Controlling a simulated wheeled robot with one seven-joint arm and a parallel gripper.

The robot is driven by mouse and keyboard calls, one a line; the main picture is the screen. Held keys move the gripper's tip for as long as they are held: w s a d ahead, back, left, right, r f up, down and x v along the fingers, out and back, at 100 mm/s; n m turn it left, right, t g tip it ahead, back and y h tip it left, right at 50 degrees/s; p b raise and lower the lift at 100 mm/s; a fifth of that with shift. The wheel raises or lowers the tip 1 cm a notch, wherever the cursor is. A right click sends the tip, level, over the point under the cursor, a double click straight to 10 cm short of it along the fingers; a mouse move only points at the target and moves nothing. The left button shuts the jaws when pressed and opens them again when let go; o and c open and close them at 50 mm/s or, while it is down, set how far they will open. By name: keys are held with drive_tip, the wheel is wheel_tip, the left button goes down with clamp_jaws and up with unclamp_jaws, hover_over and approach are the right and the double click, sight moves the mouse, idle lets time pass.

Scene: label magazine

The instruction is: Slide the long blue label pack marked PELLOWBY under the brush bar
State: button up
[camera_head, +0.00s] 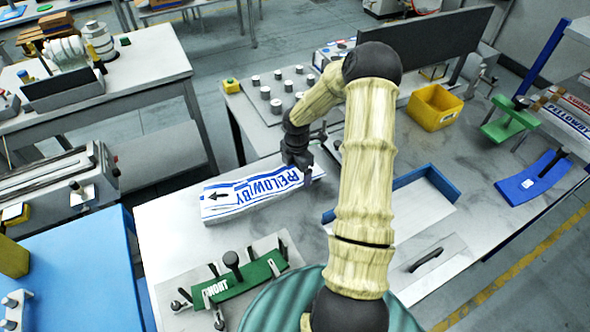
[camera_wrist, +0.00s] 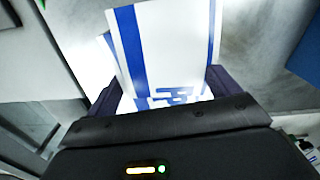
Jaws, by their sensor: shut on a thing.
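The long PELLOWBY label pack (camera_head: 235,197) is white with blue stripes and blue lettering, and has a black arrow near its left end pointing left. It lies along the left part of the grey worktable, slightly bowed. I cannot tell whether its right end is lifted. My gripper (camera_head: 303,166) is shut on that right end, beside the last letters. In the wrist view the pack (camera_wrist: 175,45) runs up and away between the two fingers of my gripper (camera_wrist: 162,88). I cannot make out the brush bar for certain in either view.
A fixture with a green plate (camera_head: 240,284) and black knobs stands in front of the pack. A blue-edged tray (camera_head: 428,172) lies right of my arm. A yellow bin (camera_head: 434,108) and a blue curved plate (camera_head: 533,188) are farther right. Bare table (camera_head: 165,235) shows left of the pack.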

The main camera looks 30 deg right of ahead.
drive_tip(key=shift+d+p, duration=0.35)
drive_tip(key=shift+d, duration=0.45)
drive_tip(key=o, duration=1.3)
drive_tip(key=shift+o, duration=0.2)
wheel_tip(320, 180, up, 18)
drive_tip(key=b, duration=0.2)
drive_tip(key=shift+f, duration=0.25)
